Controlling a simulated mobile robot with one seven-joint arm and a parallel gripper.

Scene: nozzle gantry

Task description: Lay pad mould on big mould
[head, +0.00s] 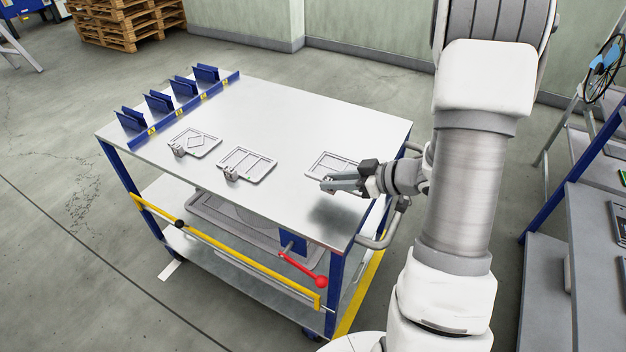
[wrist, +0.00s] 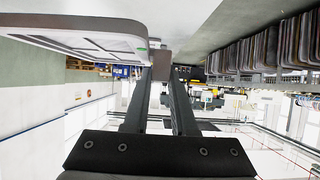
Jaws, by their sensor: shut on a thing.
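My gripper (head: 328,185) is over the right part of the tabletop, its fingers pointing left. In the wrist view the fingers (wrist: 161,75) are shut on a small grey block at the corner of a flat grey framed plate, which I take as the pad mould (wrist: 85,28). It has a green mark near that corner. In the head view the pad mould (head: 333,162) shows behind the fingers, seemingly above the table. A large grey rounded piece, possibly the big mould (head: 215,218), sits under the tabletop, mostly hidden. Labels are not readable.
On the white tabletop (head: 290,115) lie a mould with a diamond opening (head: 196,143) and one with rectangular openings (head: 250,165). Blue holders (head: 160,102) line the left edge. A red-knobbed lever (head: 305,269) and yellow bar (head: 240,264) are in front.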

